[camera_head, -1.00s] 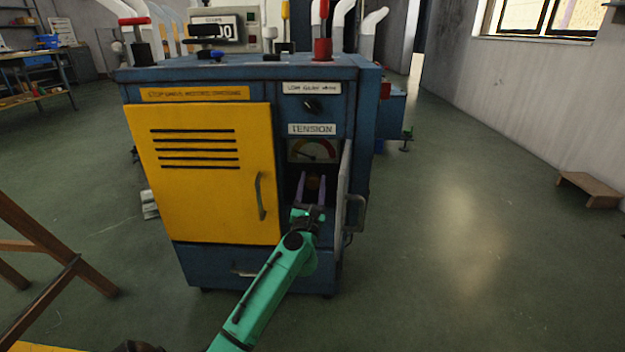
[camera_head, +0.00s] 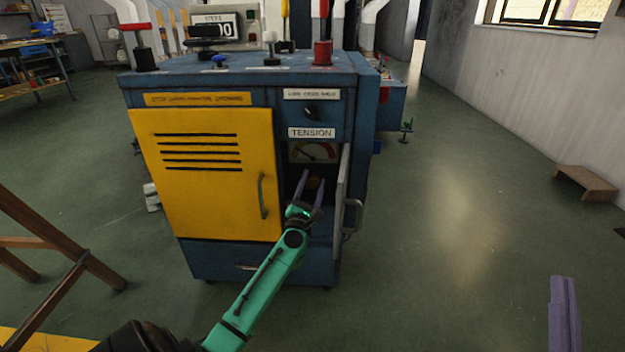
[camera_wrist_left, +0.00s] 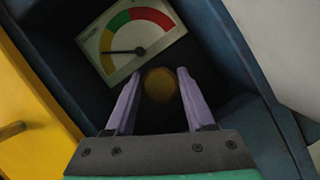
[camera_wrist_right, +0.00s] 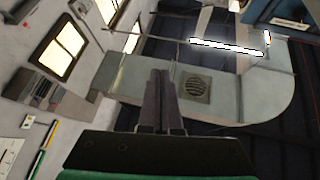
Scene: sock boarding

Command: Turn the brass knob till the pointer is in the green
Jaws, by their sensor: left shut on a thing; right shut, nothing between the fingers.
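The brass knob (camera_wrist_left: 160,84) sits in a dark recess below the tension gauge and shows small in the head view (camera_head: 314,182). My left gripper (camera_wrist_left: 158,80) reaches into the recess, its purple fingers shut on the knob from both sides. The gauge also shows in the head view (camera_head: 313,152). My right gripper (camera_head: 563,312) is shut and empty at the lower right, away from the cabinet. Its closed fingers show in the right wrist view (camera_wrist_right: 160,85).
A small grey door (camera_head: 342,190) stands open at the right of the recess, close to my left gripper. A yellow door (camera_head: 205,205) with a handle lies to the left. A wooden stand (camera_head: 50,240) is at the left.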

